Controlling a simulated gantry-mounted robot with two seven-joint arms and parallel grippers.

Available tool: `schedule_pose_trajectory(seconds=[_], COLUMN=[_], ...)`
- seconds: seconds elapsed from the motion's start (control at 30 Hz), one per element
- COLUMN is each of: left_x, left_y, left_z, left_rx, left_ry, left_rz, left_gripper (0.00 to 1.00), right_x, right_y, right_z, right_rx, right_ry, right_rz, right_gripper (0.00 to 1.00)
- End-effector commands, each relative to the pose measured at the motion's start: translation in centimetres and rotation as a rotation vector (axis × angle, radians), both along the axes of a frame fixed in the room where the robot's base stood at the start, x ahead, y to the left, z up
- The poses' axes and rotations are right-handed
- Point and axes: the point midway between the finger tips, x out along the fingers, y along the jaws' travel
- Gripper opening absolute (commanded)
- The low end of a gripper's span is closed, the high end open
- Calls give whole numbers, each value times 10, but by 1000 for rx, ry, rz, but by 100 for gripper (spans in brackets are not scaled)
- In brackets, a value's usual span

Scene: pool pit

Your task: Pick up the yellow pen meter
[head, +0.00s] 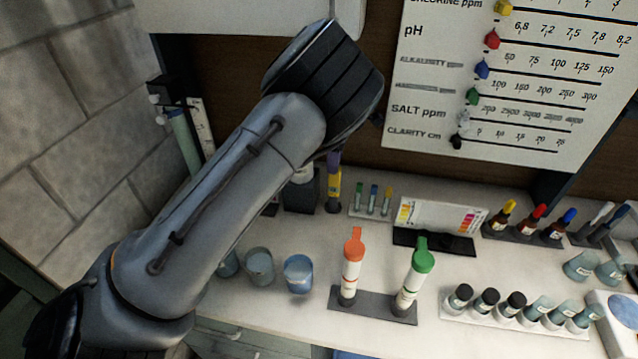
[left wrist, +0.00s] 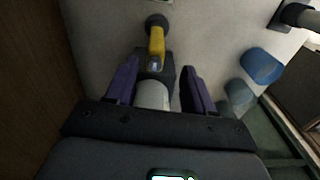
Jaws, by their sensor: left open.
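The yellow pen meter (head: 334,188) stands upright at the back of the counter, beside a dark block holder. In the left wrist view the yellow pen meter (left wrist: 156,42) lies just beyond my fingertips, with a dark round piece at its far end. My left gripper (left wrist: 157,84) is open, its two purple fingers apart. A white cylinder (left wrist: 152,95) shows between and below the fingers; I cannot tell whether they touch it. In the head view my left gripper (head: 334,158) is mostly hidden behind my forearm, with a purple finger showing just above the pen meter. My right gripper is not in view.
Blue cups (head: 298,274) stand in front. Small vials (head: 373,200) and a colour chart stand (head: 435,240) are to the right. Orange-capped (head: 352,265) and green-capped tubes (head: 414,280) stand nearer the front. A wall board (head: 500,100) hangs behind.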

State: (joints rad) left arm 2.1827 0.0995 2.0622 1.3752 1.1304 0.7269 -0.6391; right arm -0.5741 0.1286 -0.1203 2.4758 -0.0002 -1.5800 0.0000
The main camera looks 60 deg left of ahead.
Motion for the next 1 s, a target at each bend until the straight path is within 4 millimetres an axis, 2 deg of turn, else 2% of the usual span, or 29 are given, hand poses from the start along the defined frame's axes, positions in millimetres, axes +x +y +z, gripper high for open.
schedule_pose_trajectory(seconds=[0.03, 0.13, 0.6, 0.9, 1.0], left_x=[0, 1, 1, 0, 0], left_y=[4, 6, 7, 7, 7], left_z=[4, -4, -50, -53, -53], left_rx=[-3, -11, -13, -12, -12], left_ry=[-9, -21, -24, -24, -24], left_rz=[15, 35, 41, 41, 41], left_gripper=[53, 53, 53, 53, 39], right_x=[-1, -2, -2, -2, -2], right_y=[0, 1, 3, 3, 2], right_z=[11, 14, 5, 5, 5], right_rx=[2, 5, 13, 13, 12], right_ry=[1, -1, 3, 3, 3], right_rz=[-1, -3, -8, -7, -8], right_gripper=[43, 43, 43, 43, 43])
